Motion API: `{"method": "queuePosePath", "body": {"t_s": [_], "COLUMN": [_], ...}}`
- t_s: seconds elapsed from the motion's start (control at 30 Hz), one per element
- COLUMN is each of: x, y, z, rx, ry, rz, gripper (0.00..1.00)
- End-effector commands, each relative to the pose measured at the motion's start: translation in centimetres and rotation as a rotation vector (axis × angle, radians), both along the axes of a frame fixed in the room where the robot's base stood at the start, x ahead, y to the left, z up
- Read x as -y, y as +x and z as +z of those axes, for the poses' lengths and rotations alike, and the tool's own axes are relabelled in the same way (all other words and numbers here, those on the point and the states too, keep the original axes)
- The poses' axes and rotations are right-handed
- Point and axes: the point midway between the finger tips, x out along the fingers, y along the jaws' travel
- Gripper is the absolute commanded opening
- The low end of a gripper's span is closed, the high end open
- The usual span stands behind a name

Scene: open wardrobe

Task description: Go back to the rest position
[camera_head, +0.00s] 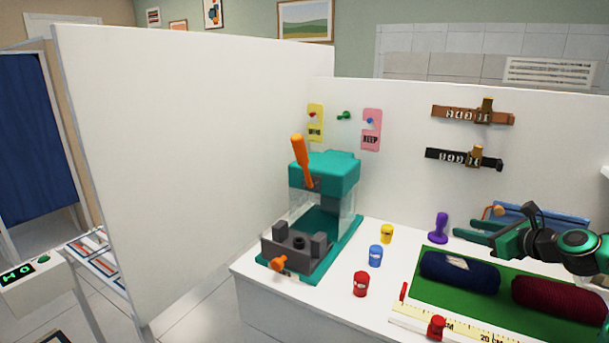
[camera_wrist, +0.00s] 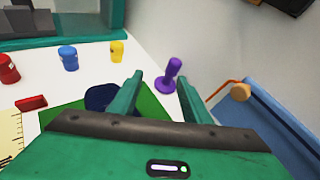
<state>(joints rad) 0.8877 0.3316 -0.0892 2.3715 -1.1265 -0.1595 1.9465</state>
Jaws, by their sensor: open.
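My gripper (camera_head: 478,238) reaches in from the right in the head view, above the back of the white counter, behind the yarn rolls. In the wrist view my gripper (camera_wrist: 160,82) has its two green fingers spread apart, with nothing held between them. A purple knobbed tool (camera_head: 438,228) stands upright on the counter near the fingertips. In the wrist view the purple tool (camera_wrist: 172,76) shows beyond the gap between the fingers, seemingly apart from them.
A teal press (camera_head: 338,168) with an orange lever stands left. Yellow (camera_head: 387,234), blue (camera_head: 376,256) and red (camera_head: 361,284) pots stand beside it. A green mat (camera_head: 430,294) bears navy (camera_head: 450,272) and dark red (camera_head: 550,297) rolls. A blue tray (camera_wrist: 262,120) lies right of my gripper.

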Motion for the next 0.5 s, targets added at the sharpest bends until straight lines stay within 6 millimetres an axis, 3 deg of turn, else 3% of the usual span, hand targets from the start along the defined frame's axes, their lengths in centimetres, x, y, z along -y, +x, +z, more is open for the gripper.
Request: {"method": "queuePosePath", "body": {"t_s": [0.03,0.2,0.3,0.5], "x": [-2.3,-9.6,-13.0,-17.9], "y": [0.1,-1.1,-2.6,-6.7], "z": [0.1,-1.0,-1.5,-1.8], "rx": [-0.009,-0.046,-0.048,-0.018], "ry": [-0.096,-0.538,-0.793,-1.265], "rz": [0.074,0.401,0.604,1.023], "gripper": [0.43,0.43,0.43,0.43]}}
